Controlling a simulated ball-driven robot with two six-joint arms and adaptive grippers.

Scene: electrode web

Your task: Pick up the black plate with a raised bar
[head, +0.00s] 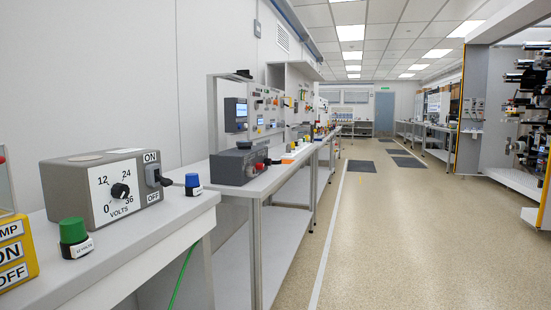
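I cannot make out a black plate with a raised bar in the head view. The nearest bench (150,255) at the left carries a grey box with a volts dial (118,190), a green-capped knob (75,238) and a blue-capped knob (193,185). A dark grey box (238,166) with red knobs on its side stands on the bench behind. Small items further along that bench are too small to tell apart. Neither of my grippers is in view.
A yellow ON/OFF box (15,252) is cut off at the left edge. A row of benches (285,178) runs along the left wall. The floor (400,240) on the right is open. A large machine (520,150) stands at the right, and dark mats (361,166) lie further back.

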